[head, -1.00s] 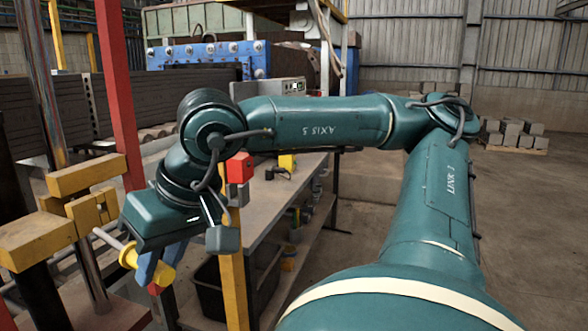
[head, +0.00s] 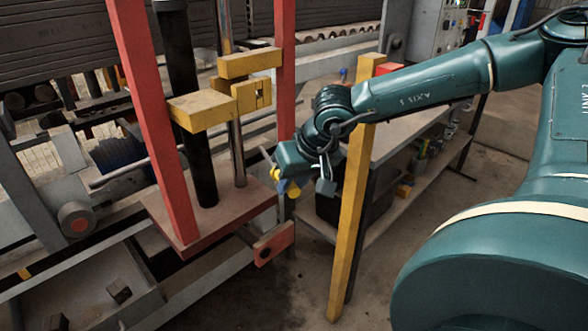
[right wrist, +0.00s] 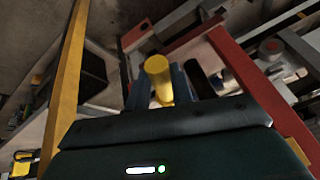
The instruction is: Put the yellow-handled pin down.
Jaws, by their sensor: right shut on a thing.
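The yellow-handled pin (head: 293,190) is in my right gripper (head: 282,184). Its thin metal rod points up and left in the head view, clear of the yellow blocks. In the right wrist view the yellow handle (right wrist: 157,70) stands between the two blue fingers of my right gripper (right wrist: 160,88), which are shut on it. The gripper hangs just right of the red base plate (head: 215,215) and left of the workbench. Whether anything lies directly under the pin is hard to tell. My left gripper is in neither view.
Yellow clamp blocks (head: 203,110) sit on upright posts left of the gripper. A yellow post (head: 350,225) stands close to my right arm. Behind it is a workbench (head: 405,135) with a bare grey top and a dark bin (head: 328,208) below. Open floor lies in front.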

